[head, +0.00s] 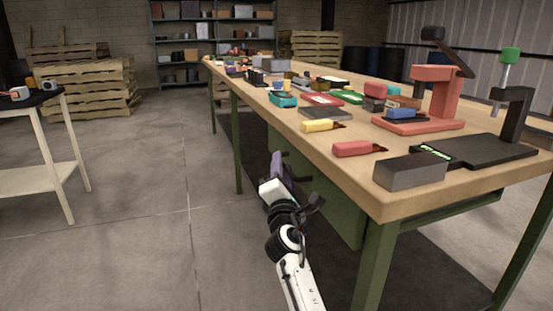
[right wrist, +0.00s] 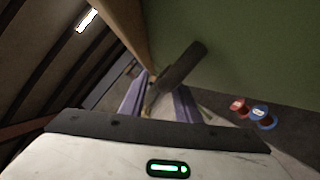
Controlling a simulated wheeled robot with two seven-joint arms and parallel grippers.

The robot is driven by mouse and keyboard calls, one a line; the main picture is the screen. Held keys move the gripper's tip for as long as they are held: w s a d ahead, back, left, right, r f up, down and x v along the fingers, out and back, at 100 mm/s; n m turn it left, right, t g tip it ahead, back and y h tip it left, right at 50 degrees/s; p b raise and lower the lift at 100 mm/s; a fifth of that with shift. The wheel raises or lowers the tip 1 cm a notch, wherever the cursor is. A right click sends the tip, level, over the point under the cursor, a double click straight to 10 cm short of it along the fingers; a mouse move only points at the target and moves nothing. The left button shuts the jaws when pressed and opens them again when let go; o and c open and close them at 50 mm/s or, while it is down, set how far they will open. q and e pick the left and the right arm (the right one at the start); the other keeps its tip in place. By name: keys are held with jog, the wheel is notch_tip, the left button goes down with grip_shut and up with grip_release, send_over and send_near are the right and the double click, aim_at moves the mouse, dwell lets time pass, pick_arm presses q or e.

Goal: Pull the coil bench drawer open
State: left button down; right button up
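The coil bench (head: 365,187) has a thick wooden top and green legs. A green drawer front (head: 325,198) hangs under its near long side and looks closed. In the right wrist view the green panel (right wrist: 255,55) fills the upper right, with a dark bar handle (right wrist: 184,64) on it. My right gripper (head: 277,163) is beside the bench, under the top's edge. In the right wrist view its purple fingers (right wrist: 160,88) stand apart, with the handle's lower end at the gap between their tips. I cannot tell whether they touch it. My left gripper is out of view.
The bench top holds a grey block (head: 410,171), a red press (head: 432,95) and several small parts. A red spool (right wrist: 237,107) and a blue spool (right wrist: 264,117) show in the right wrist view. A pale side table (head: 40,115) stands left; the floor between is clear.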

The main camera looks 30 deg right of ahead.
jog(key=shift+x, duration=0.85)
grip_shut()
